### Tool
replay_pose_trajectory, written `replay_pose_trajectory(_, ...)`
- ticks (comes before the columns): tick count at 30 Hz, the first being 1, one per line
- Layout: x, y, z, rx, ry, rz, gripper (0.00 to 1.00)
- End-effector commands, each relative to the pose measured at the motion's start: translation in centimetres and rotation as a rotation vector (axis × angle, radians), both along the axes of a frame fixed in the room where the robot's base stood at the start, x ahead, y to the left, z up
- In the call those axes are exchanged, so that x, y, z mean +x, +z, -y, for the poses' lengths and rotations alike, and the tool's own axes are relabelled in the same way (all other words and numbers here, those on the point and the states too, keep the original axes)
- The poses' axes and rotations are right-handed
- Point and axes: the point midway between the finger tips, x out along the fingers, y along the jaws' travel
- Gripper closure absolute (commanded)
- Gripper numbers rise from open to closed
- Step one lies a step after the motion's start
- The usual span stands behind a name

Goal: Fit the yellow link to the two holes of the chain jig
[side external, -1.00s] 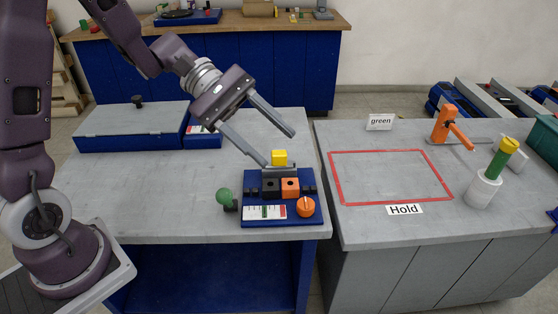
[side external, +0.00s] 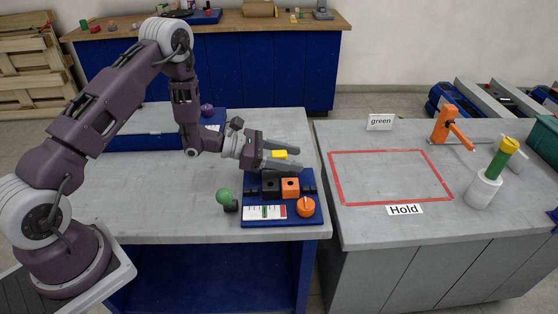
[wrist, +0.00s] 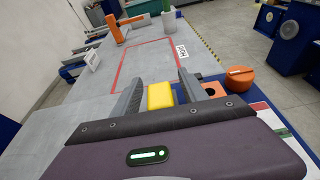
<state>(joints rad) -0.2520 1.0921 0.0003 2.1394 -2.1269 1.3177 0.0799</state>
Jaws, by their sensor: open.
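The yellow link (side external: 279,155) is a small block at the back of the chain jig, and it also shows in the wrist view (wrist: 160,95). The chain jig (side external: 280,218) is a blue base carrying a black block (side external: 270,190) and an orange block (side external: 291,190) side by side, with a dark hole visible in the orange one. My gripper (side external: 287,159) is low behind the jig and open, its two fingers on either side of the yellow link. In the wrist view a gap shows beside the link. The link's underside is hidden.
On the right bench are a red-outlined area (side external: 390,175), an orange clamp (side external: 447,127) and a white cup (side external: 483,189). The left bench front is clear.

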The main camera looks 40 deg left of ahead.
Motion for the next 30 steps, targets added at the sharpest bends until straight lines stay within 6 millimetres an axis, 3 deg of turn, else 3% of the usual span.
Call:
replay_pose_trajectory(3, 0.0, 0.0, 0.0, 0.0, 0.0, 0.0, 0.53)
replay_pose_trajectory(10, 0.0, 0.0, 0.0, 0.001, 0.0, 0.001, 0.98)
replay_pose_trajectory(11, 0.0, 0.0, 0.0, 0.0, -0.001, 0.0, 1.0)
replay_pose_trajectory(22, 0.0, 0.8, 0.0, 0.001, -0.001, 0.003, 1.0)
replay_pose_trajectory(30, 0.0, 6.0, -0.1, 0.001, -0.001, 0.006, 1.0)
